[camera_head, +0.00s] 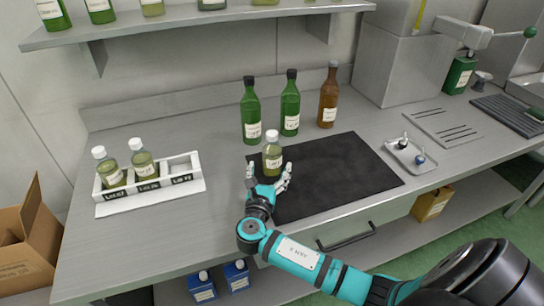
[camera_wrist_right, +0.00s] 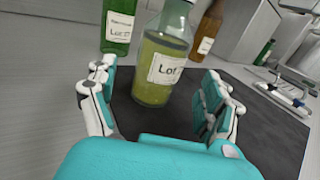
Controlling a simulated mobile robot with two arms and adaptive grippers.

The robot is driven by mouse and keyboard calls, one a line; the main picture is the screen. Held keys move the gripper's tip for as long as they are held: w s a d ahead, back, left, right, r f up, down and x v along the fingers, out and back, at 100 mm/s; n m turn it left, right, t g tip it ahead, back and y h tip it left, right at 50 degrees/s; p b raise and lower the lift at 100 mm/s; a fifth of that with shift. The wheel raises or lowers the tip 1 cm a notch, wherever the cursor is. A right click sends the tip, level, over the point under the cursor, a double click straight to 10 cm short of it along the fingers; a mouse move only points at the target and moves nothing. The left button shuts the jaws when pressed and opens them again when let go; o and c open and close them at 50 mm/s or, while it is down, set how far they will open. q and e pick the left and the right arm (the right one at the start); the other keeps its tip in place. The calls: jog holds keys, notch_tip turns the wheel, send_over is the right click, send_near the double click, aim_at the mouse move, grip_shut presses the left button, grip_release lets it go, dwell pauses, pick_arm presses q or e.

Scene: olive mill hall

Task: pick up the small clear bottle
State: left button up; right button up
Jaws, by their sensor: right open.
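The small clear bottle (camera_head: 272,156) has a white cap, a white label and yellow-green liquid. It stands upright on the black mat (camera_head: 340,172), near the mat's left edge. In the right wrist view the bottle (camera_wrist_right: 157,85) stands between and just beyond my fingers, with its top cut off by the frame. My right gripper (camera_head: 269,178) is open, with one finger on each side of the bottle's near side; it also shows in the wrist view (camera_wrist_right: 158,105). I cannot tell whether a finger touches the bottle. My left gripper is not in view.
Two green bottles (camera_head: 250,112) (camera_head: 290,105) and a brown bottle (camera_head: 328,98) stand behind the small bottle. A white rack (camera_head: 182,168) with two similar small bottles is at left. A metal tray (camera_head: 411,155) lies right of the mat. A shelf (camera_head: 190,22) hangs above.

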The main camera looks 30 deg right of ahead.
aim_at(270, 165)
jog(key=p+x, duration=0.1)
jog(key=x, duration=0.3)
jog(key=shift+r, duration=0.15)
jog(key=shift+w+d, duration=0.3)
jog(key=shift+w, duration=0.1)
jog(key=c, duration=1.5)
jog(key=shift+c, duration=0.5)
jog(key=shift+r, duration=0.1)
